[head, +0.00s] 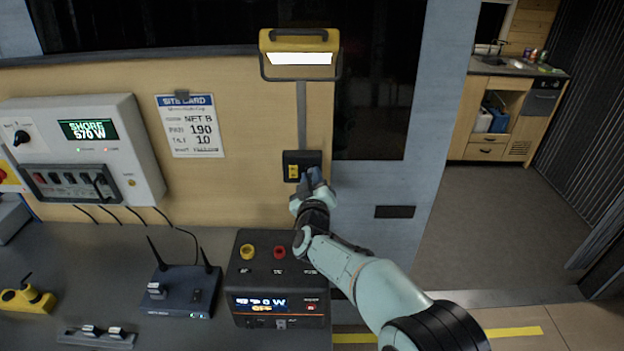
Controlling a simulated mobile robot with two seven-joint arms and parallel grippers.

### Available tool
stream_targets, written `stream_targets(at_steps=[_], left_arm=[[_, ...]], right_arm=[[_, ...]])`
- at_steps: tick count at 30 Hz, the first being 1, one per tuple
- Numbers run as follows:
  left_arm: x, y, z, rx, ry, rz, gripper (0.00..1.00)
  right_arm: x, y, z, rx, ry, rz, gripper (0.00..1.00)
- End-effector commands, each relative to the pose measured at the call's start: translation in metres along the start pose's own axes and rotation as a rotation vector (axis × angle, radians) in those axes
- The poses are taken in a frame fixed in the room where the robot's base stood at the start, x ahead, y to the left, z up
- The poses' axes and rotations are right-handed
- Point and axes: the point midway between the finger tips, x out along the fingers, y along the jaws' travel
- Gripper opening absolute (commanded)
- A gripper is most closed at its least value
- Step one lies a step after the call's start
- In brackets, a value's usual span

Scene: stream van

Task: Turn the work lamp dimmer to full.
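The work lamp (299,52) is a yellow fixture high on the wall, and its white panel is lit. A grey strip runs down from it to a small black dimmer box (290,157) with a yellow marked part on its left side. My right gripper (311,178) is at the right side of this box, close to or touching it. The gripper and wrist cover the box's lower right, so any knob there is hidden. I cannot tell whether the fingers are open or shut. My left gripper is not in view.
A black power unit (278,312) stands on the counter below my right arm. A router with antennas (182,290) is left of it. A white control panel (140,150) and a site card (190,127) are on the wall. Open floor (480,235) lies to the right.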

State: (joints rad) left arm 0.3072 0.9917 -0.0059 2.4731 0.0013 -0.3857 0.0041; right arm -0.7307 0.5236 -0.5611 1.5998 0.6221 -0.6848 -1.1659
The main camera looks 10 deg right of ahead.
Motion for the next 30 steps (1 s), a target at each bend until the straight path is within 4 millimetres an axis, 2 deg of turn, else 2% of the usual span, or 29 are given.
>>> stream_targets(at_steps=[8, 14, 30], left_arm=[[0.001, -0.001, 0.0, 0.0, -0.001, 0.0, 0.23], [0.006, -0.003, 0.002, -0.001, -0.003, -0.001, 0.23], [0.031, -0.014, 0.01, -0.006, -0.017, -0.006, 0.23]], right_arm=[[0.0, 0.0, 0.0, 0.016, 0.0, 0.001, 0.0], [0.0, 0.0, 0.001, 0.09, 0.002, 0.002, 0.0], [0.0, -0.001, 0.003, 0.558, 0.015, 0.012, 0.0]])
